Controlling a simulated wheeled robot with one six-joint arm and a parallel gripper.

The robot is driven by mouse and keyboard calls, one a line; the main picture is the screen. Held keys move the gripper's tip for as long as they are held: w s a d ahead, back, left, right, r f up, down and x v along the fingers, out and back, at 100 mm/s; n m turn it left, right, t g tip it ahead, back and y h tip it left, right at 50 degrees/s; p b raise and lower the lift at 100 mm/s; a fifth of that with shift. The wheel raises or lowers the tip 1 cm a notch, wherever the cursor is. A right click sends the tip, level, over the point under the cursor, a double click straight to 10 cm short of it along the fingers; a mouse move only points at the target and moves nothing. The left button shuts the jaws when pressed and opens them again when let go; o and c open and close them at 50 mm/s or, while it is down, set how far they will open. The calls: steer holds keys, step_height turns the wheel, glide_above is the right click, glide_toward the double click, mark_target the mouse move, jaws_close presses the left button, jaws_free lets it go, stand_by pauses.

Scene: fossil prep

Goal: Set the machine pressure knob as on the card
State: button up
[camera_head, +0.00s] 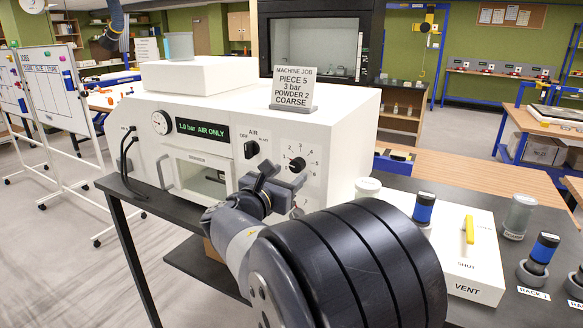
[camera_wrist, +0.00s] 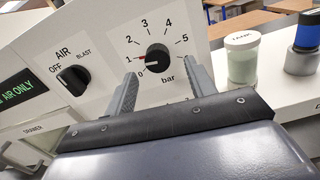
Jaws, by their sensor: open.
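The card (camera_head: 293,90) on top of the white machine (camera_head: 205,95) reads "MACHINE JOB, PIECE 5, 3 bar, POWDER 2, COARSE". The black pressure knob (camera_head: 297,164) sits on the machine's front panel. In the wrist view the knob (camera_wrist: 157,59) has a dial of numbers around it marked "bar", and a red mark shows beside the 1. The display (camera_head: 202,130) reads "1.0 bar AIR ONLY". My gripper (camera_wrist: 162,80) is open and empty, its two fingers below and either side of the knob in the picture. In the head view my gripper (camera_head: 264,180) is left of the knob and below it.
The AIR knob (camera_head: 251,149), marked OFF and BLAST, is left of the pressure knob. A round gauge (camera_head: 161,122) is further left. At right stand a pale-lidded jar (camera_wrist: 242,58), blue-banded cylinders (camera_head: 424,208) and a white VENT box (camera_head: 478,282) with a yellow lever (camera_head: 469,229).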

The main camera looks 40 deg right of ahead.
mark_target(295, 168)
steer(key=x, duration=0.2)
steer(key=shift+w+d+r, duration=0.1)
steer(key=shift+w+d, duration=0.15)
steer(key=shift+w, duration=0.05)
steer(key=shift+w+d, duration=0.1)
steer(key=shift+d, duration=0.35)
steer(key=c, duration=1)
